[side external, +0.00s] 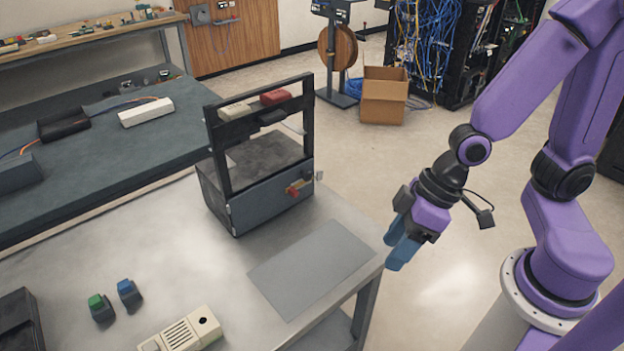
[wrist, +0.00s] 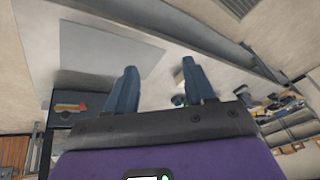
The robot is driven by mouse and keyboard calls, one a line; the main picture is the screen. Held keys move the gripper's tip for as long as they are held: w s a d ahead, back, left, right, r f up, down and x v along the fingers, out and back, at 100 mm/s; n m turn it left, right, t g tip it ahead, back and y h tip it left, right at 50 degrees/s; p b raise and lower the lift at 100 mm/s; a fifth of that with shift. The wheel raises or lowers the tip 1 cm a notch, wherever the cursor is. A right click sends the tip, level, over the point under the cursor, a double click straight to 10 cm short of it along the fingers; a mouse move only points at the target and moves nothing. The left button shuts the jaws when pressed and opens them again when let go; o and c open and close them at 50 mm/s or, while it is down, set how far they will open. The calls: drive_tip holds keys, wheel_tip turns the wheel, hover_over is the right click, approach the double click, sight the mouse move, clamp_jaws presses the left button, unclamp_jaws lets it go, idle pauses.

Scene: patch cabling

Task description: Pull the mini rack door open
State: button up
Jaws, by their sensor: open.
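The mini rack (side external: 224,150) stands on the light table, a black frame with a boxy lower part. Its blue-grey door (side external: 265,204) looks shut against the front of the lower part. A red and yellow handle (side external: 297,188) sits near the door's right end. In the wrist view the door (wrist: 90,121) and the red handle (wrist: 68,107) show at the left. My gripper (side external: 397,256) hangs beyond the table's right edge, to the right of the rack and apart from it. In the wrist view its blue fingers (wrist: 160,82) are spread with nothing held between them.
A flat grey mat (side external: 312,266) lies between the rack and the table's right edge. A green block (side external: 101,307), a blue block (side external: 129,292) and a beige device (side external: 182,332) lie at the front left. A dark bench (side external: 90,170) stands behind.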

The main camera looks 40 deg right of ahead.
drive_tip(key=w+f+m+t, duration=0.2)
drive_tip(key=w+f, duration=0.1)
drive_tip(key=w, duration=0.1)
drive_tip(key=m+t+h, duration=0.4)
drive_tip(key=m+t, duration=0.2)
drive_tip(key=t, duration=0.4)
approach(309, 177)
drive_tip(key=shift+x, duration=4.05)
drive_tip(key=shift+s, duration=0.1)
clamp_jaws()
